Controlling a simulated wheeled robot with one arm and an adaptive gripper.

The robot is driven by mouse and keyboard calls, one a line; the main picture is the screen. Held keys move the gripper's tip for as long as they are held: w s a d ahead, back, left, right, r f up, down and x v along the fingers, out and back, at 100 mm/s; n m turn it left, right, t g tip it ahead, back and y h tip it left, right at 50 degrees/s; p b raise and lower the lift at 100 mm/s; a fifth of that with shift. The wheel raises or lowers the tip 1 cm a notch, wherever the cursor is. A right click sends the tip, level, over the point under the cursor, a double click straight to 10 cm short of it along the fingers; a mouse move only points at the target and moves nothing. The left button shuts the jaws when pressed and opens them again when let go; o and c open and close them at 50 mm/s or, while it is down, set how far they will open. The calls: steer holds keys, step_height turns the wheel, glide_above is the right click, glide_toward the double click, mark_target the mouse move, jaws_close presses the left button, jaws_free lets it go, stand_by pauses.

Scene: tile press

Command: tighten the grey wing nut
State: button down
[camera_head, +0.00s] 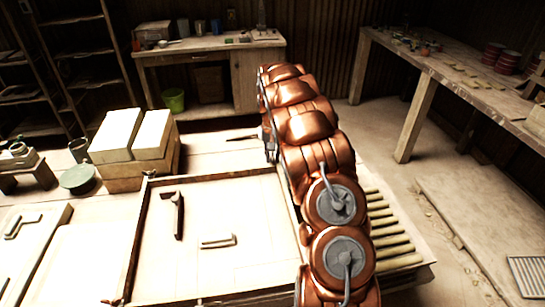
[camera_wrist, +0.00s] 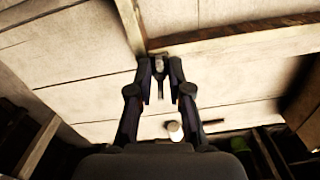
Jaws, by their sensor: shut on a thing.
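My gripper (camera_wrist: 160,76) is in the middle of the wrist view, with its two dark fingers on either side of a small grey piece. This piece, which looks like the grey wing nut (camera_wrist: 159,65), sits between the fingertips beside a wooden frame bar. Its wings and thread are too small and dark to make out. In the head view my copper arm hides the wing nut and most of the gripper. The shallow wooden tray (camera_head: 190,270) of the press lies left of my arm.
Inside the tray lie a dark handled tool (camera_head: 179,215) and a small L-shaped piece (camera_head: 218,241). Pale blocks (camera_head: 115,135) stand behind it at left. Wooden slats (camera_head: 385,231) lie right of my arm.

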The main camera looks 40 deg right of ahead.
steer(key=m+b, duration=0.2)
steer(key=shift+f+m+b, duration=0.2)
steer(key=shift+m+b, duration=0.1)
steer(key=shift+m, duration=0.1)
steer(key=m+b, duration=0.3)
steer(key=m, duration=0.2)
steer(key=m+b, duration=0.2)
steer(key=m, duration=0.2)
steer(key=shift+r+m+b, duration=0.1)
steer(key=shift+m+b, duration=0.2)
steer(key=shift+m, duration=0.1)
steer(key=shift+r+m+b, duration=0.1)
steer(key=shift+m+b, duration=0.55)
steer(key=shift+m, duration=1.05)
steer(key=c, duration=1.1)
jaws_free()
steer(key=shift+r, duration=0.15)
